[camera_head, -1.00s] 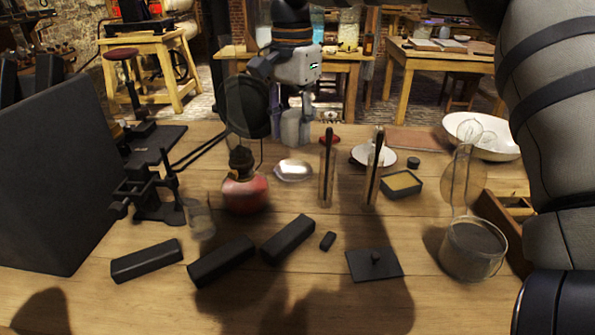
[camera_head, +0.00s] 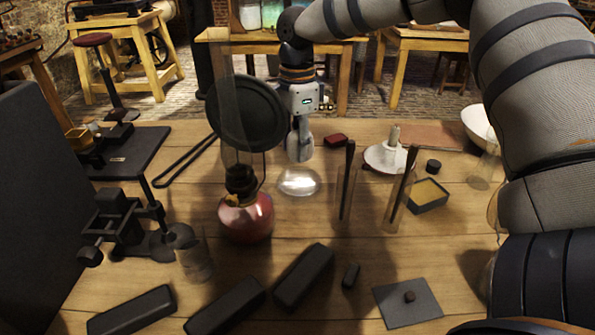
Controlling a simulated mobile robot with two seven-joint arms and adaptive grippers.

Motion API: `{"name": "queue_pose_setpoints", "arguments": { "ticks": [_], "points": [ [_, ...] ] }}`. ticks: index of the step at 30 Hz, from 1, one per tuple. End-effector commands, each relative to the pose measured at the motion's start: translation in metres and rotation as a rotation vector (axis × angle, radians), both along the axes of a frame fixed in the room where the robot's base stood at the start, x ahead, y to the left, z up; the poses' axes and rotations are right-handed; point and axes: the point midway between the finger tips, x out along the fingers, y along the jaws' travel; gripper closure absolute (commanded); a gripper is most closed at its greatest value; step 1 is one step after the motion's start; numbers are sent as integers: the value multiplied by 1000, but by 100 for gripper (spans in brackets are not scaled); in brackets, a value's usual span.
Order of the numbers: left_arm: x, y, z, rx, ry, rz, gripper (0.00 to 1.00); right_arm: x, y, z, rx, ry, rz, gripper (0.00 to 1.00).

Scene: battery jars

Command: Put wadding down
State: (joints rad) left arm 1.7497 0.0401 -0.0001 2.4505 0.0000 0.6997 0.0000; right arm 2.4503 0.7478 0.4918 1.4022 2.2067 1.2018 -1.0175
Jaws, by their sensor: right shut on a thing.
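My right gripper (camera_head: 300,147) hangs fingers-down from the arm that reaches in from the right. It is above the back of the bench, just behind a shiny round glass or silvery dish (camera_head: 298,182). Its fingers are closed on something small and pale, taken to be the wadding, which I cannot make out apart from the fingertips. Whether it touches the bench is unclear. My left gripper is not in view.
A red oil lamp (camera_head: 245,218) and round black disc (camera_head: 245,113) stand left of the gripper. Right are glass tubes with dark rods (camera_head: 346,185), a white candle dish (camera_head: 377,157) and yellow-filled tin (camera_head: 428,196). Black bars (camera_head: 303,277) lie in front.

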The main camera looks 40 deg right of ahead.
Motion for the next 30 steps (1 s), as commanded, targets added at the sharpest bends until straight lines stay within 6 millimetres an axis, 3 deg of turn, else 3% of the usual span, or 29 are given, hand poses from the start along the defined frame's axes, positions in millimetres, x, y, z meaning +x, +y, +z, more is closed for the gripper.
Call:
{"name": "queue_pose_setpoints", "arguments": {
  "ticks": [1, 12, 24, 25, 27, 30],
  "points": [
    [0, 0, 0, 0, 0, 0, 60, -1, 0, -12, -2, 5, 1, 100],
    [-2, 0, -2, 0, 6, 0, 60, 0, 0, -73, -1, 3, 0, 100],
    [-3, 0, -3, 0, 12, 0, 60, 0, 0, -80, 0, 2, 1, 100],
    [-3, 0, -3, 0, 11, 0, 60, 0, 0, -79, -1, 1, 1, 59],
    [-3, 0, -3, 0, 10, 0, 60, 0, 0, -79, -1, 0, 1, 46],
    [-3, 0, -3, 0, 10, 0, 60, 0, 0, -79, -1, 0, 1, 46]
  ]
}}
